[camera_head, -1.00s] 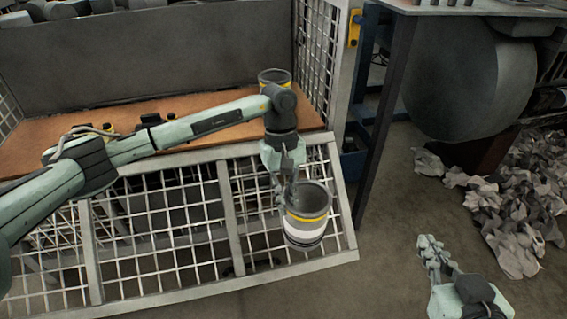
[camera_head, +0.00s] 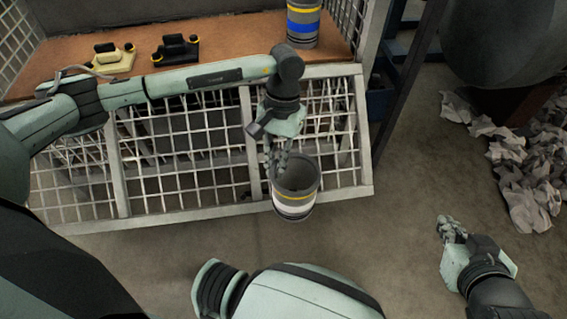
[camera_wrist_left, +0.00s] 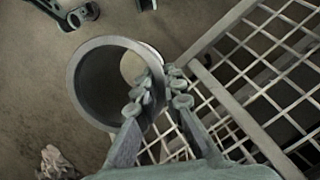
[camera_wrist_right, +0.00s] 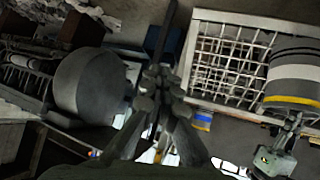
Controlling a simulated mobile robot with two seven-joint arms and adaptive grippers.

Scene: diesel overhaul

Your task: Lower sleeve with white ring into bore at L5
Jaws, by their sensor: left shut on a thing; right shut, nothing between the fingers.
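The sleeve with the white ring (camera_head: 296,188) is a grey open cylinder with a yellow band above a white band. My left gripper (camera_head: 278,165) is shut on its rim and holds it in the air in front of the wire cage, slightly tilted. In the left wrist view the fingers (camera_wrist_left: 155,92) pinch the sleeve wall (camera_wrist_left: 82,75), one inside and one outside. In the right wrist view the sleeve (camera_wrist_right: 294,75) appears at the right edge. My right gripper (camera_head: 449,228) is shut and empty over the floor at the right. No bore marked L5 is in view.
A sleeve with a blue ring (camera_head: 303,26) stands on the brown shelf (camera_head: 225,38) beside a black part (camera_head: 175,48) and a cream part (camera_head: 110,59). The wire cage front (camera_head: 190,160) lies behind the held sleeve. Crumpled paper (camera_head: 525,170) litters the floor at right.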

